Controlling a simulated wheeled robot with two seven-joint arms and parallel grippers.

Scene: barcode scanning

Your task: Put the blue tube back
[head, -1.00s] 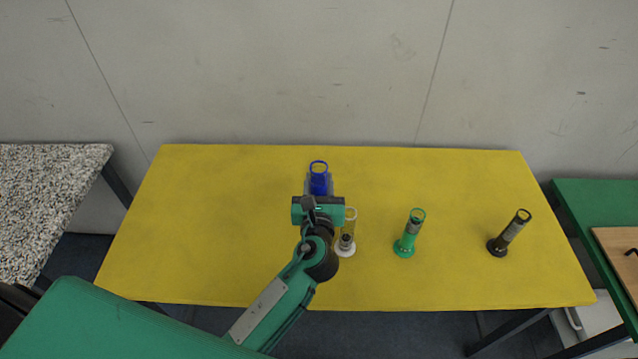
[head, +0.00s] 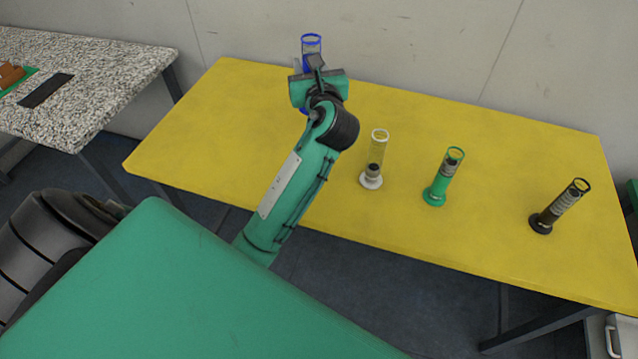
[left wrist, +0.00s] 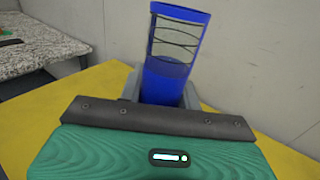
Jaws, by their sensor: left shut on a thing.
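The blue tube (head: 311,46) is a clear cylinder with a blue rim and blue lower part. My left gripper (head: 313,66) is shut on it and holds it upright, over the far left part of the yellow table (head: 220,120). In the left wrist view the blue tube (left wrist: 173,60) stands between the grey fingers of the left gripper (left wrist: 160,88). Its base is hidden behind the gripper body, so I cannot tell how high it is above the table. My right gripper is not in view.
A white-based tube (head: 377,160), a green tube (head: 444,178) and a black tube (head: 559,207) stand on the table to the right. A speckled table (head: 100,90) with a dark flat item (head: 46,90) stands at the left. The yellow table's left part is clear.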

